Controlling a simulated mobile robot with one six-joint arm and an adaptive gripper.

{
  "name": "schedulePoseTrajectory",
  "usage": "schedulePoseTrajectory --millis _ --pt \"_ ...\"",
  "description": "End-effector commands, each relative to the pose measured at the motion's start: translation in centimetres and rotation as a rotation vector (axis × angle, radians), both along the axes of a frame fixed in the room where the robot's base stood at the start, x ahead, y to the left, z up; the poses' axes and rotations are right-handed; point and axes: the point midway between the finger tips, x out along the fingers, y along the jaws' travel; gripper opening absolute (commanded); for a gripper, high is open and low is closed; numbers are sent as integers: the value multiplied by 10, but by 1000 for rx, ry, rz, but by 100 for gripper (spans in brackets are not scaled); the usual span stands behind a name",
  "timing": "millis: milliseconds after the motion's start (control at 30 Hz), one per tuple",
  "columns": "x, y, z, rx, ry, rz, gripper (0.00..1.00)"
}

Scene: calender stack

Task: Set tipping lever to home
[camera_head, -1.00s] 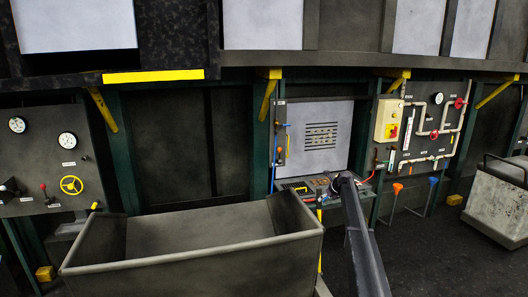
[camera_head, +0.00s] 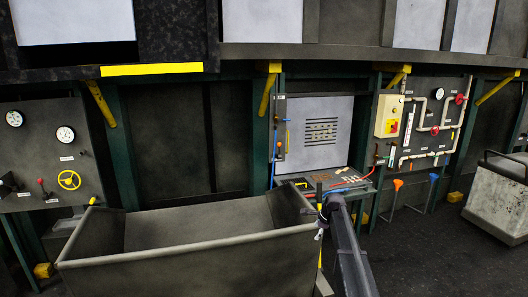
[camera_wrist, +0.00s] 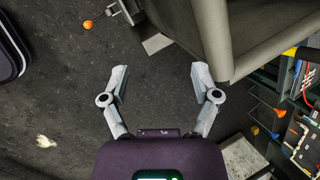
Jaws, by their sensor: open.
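I cannot tell for sure which part is the tipping lever. A dark upright handle with yellow below it (camera_head: 319,188) stands at the right end of the grey tipping trough (camera_head: 190,250). A black and yellow handle (camera_wrist: 291,52) shows beside the trough (camera_wrist: 224,60) in the wrist view; it may be the same part. My gripper (camera_wrist: 160,72) is open and empty, its fingers apart over the dark floor, left of the trough's corner. In the head view my gripper (camera_head: 321,222) is small and dark at the trough's right end; contact cannot be told.
A left panel (camera_head: 40,150) carries gauges, a yellow handwheel (camera_head: 69,180) and a red-knobbed lever (camera_head: 41,183). A workbench (camera_head: 335,180) with small parts stands behind my arm. A pipe panel (camera_head: 430,125) and a grey bin (camera_head: 497,200) are at right.

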Motion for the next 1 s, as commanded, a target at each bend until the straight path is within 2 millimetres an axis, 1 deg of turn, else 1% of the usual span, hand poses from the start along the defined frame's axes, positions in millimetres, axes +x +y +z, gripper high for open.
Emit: schedulePoseTrajectory --millis 33,100,167,200,267,300,367,400,467,500,567,600,667,700,767,800,900,1000 --pt "-28 7 -8 -31 0 69 79" --pt "-55 13 -14 -77 -1 173 79" --pt "-78 18 -19 -115 0 263 79" --pt "-94 21 -22 -139 1 323 79" --pt "-117 26 -27 -174 2 415 79" --pt "-132 29 -30 -196 4 477 79" --pt "-155 32 -35 -229 6 567 79" --pt "-170 35 -38 -249 9 628 79" --pt "-193 38 -42 -279 11 720 79" --pt "-209 40 -45 -296 14 783 79" --pt "-232 43 -50 -323 19 875 79" --pt "-248 45 -53 -339 21 937 79" --pt "-271 47 -57 -361 27 1031 79" --pt "-286 48 -60 -376 31 1092 79" --pt "-309 50 -64 -394 35 1185 79" --pt "-324 51 -66 -406 39 1246 79" --pt "-356 52 -71 -428 47 1384 79" --pt "-381 53 -75 -441 54 1494 79"
